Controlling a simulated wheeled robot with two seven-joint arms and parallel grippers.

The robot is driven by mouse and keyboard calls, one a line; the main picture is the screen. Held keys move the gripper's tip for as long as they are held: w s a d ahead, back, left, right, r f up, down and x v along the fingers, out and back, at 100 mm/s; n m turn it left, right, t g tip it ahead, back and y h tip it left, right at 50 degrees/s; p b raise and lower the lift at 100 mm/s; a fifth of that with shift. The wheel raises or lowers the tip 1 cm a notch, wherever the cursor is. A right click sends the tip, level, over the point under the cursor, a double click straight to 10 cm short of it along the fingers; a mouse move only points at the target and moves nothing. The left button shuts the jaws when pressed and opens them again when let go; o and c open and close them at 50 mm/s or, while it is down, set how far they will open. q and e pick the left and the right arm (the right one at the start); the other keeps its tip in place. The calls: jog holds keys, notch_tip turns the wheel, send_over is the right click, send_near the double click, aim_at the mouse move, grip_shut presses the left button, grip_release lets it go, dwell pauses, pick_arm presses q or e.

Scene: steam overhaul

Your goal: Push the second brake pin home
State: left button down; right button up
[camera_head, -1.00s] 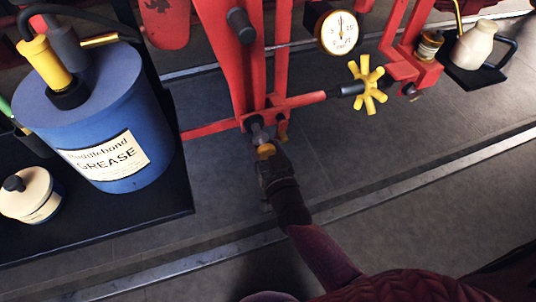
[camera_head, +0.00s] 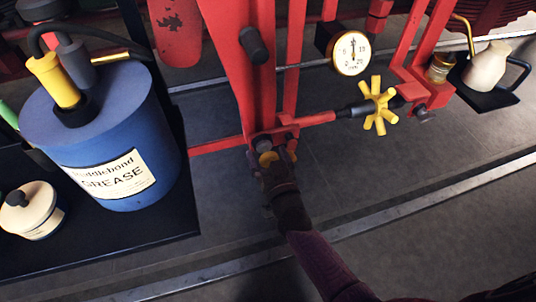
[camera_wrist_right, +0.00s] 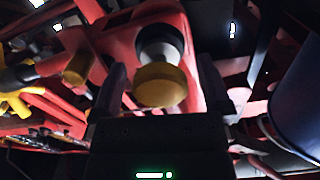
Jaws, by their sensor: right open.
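A brake pin with a round yellow head (camera_wrist_right: 161,86) and a grey collar stands in a red bracket (camera_wrist_right: 120,38) in the right wrist view. In the head view its yellow head (camera_head: 267,158) shows at the lower end of the red hanger. My right gripper (camera_wrist_right: 160,95) is open, with one dark finger on each side of the yellow head. I cannot tell if the fingers touch it. In the head view this gripper (camera_head: 275,167) is close against the bracket. A second brass-coloured pin end (camera_wrist_right: 79,68) sticks out to the left. My left gripper is not in view.
A yellow handwheel (camera_head: 378,106) and a gauge (camera_head: 351,53) are to the right of the hanger. A blue grease drum (camera_head: 150,110) stands on a black tray (camera_head: 150,228) at the left. Grey floor (camera_head: 400,165) lies open at right.

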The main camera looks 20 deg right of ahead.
jog(key=s+p, duration=0.2)
jog(key=s, duration=0.8)
jog(key=shift+d, duration=0.15)
